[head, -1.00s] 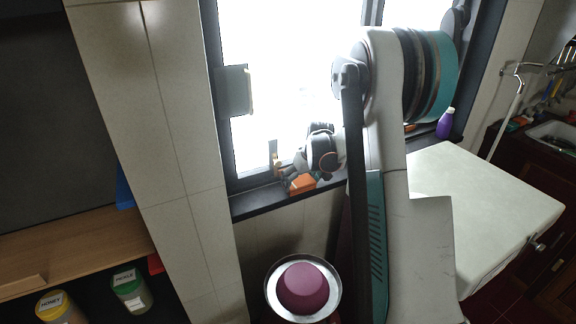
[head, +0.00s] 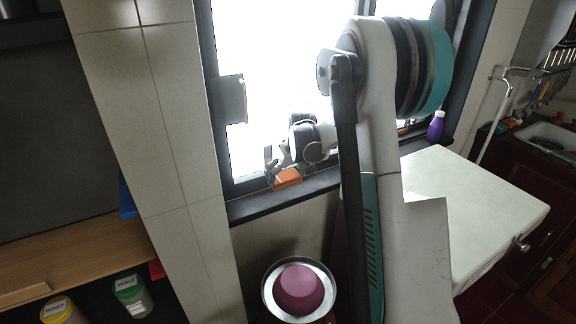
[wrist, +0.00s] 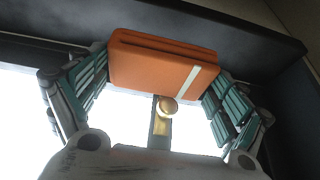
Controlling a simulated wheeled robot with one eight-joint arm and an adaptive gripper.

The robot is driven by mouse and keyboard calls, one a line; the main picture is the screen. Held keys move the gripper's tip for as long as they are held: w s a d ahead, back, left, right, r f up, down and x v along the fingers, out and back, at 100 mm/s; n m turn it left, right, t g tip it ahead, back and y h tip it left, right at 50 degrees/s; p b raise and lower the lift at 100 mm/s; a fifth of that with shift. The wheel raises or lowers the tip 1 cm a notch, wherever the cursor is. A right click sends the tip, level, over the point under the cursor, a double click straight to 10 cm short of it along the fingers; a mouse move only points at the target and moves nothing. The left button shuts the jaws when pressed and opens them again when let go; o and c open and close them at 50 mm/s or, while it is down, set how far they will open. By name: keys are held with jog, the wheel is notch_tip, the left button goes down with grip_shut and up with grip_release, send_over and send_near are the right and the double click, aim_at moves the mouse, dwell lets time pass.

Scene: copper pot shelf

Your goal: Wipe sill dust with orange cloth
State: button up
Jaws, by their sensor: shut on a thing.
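The orange cloth (head: 288,178) is a folded block with a pale stripe, and it also shows in the wrist view (wrist: 160,62). My gripper (wrist: 158,75) is shut on the cloth, with a finger on each side of it. In the head view my gripper (head: 283,167) is at the window, low over the dark sill (head: 245,207). The cloth is at the sill, left of its middle; I cannot tell whether it touches. No dust can be made out on the sill. My arm hides part of the sill.
A purple bottle (head: 436,126) stands at the sill's right end. A window handle (wrist: 166,108) is close behind the cloth. A pale counter (head: 480,195) lies right of my arm. A pot with a purple inside (head: 299,289) is below the sill. Jars (head: 131,296) stand on the left shelf.

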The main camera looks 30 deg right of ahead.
jog(key=shift+r+p, duration=0.55)
jog(key=shift+r, duration=0.65)
